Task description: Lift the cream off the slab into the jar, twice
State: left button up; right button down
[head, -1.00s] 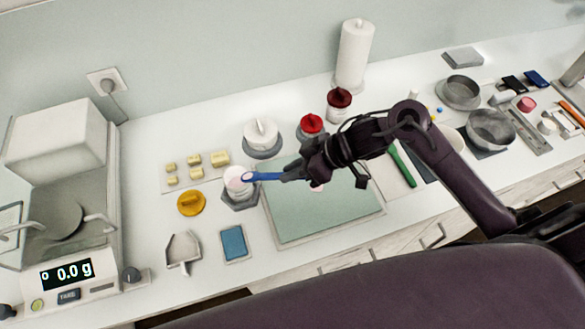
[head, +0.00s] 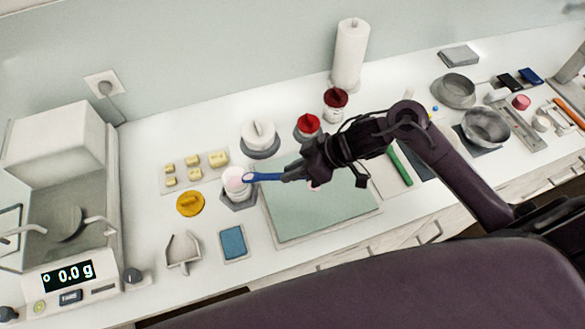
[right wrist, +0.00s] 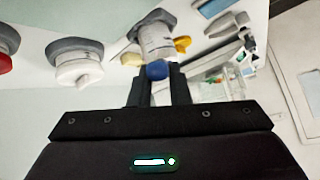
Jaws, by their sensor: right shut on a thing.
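My right gripper (head: 291,174) is shut on a blue spatula (head: 262,177). The spatula points left, with its tip at the mouth of a small white jar (head: 238,190). Pale pink shows at the jar's top; I cannot tell whether the tip touches it. The jar stands in a grey holder left of the pale green slab (head: 320,213). A little pink cream (head: 314,187) shows on the slab, partly hidden by my gripper. In the right wrist view the blue spatula end (right wrist: 157,70) sits between the fingers, in front of the jar (right wrist: 155,40). My left gripper is not in view.
A yellow lid (head: 190,203), a grey scoop (head: 183,251) and a blue pad (head: 233,242) lie near the jar. A white-lidded pot (head: 259,137) and red-topped jars (head: 308,125) stand behind. A scale reading 0.0 g (head: 68,275) is at left.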

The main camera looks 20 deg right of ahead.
notch_tip(320, 180, up, 2)
jog(key=shift+p, duration=0.95)
jog(key=shift+r+p, duration=0.65)
jog(key=shift+r, duration=1.3)
